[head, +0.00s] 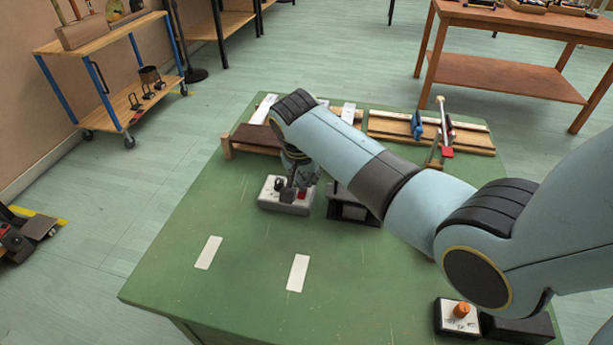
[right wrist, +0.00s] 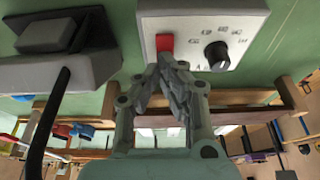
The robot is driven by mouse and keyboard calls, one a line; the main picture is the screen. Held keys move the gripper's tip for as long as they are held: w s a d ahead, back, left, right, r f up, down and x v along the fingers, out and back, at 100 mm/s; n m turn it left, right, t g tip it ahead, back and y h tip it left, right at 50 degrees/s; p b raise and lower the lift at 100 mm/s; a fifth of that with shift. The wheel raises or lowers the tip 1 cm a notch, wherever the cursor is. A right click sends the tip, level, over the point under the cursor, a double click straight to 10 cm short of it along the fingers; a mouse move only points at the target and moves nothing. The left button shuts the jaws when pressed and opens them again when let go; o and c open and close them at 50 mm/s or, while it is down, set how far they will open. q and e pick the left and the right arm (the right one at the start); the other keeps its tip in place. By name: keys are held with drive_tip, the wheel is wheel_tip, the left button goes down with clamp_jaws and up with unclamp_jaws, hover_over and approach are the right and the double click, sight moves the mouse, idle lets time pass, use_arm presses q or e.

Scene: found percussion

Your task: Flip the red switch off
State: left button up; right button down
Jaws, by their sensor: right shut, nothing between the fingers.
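The red switch (right wrist: 165,42) sits on a white control box (right wrist: 262,14) beside a black knob (right wrist: 217,54) with printed marks around it. In the head view the box (head: 271,207) stands on the green table, and a bit of the red switch (head: 302,195) shows beside my gripper. My right gripper (right wrist: 163,58) is shut and empty, its fingertips at the edge of the red switch. I cannot tell whether they touch it, or which way the switch is set. In the head view my right gripper (head: 288,193) is over the box. My left gripper is not in view.
A dark pedal-like device (head: 352,212) stands just right of the box. Wooden pieces (head: 252,137) and a wooden tray (head: 395,125) lie at the table's far side. A box with an orange knob (head: 461,310) is at the near right. The green table's (head: 200,290) left front is clear except two white strips.

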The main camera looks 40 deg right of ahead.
drive_tip(key=shift+w+d+f+g+y+p, duration=0.1)
drive_tip(key=shift+w+d+g+y+p, duration=0.1)
drive_tip(key=shift+d+g+y+p, duration=0.3)
drive_tip(key=shift+w+f+g+y, duration=0.1)
drive_tip(key=shift+f+g+y, duration=0.15)
drive_tip(key=shift+g+y, duration=0.2)
drive_tip(key=shift+a+f, duration=0.1)
drive_tip(key=shift+f, duration=0.1)
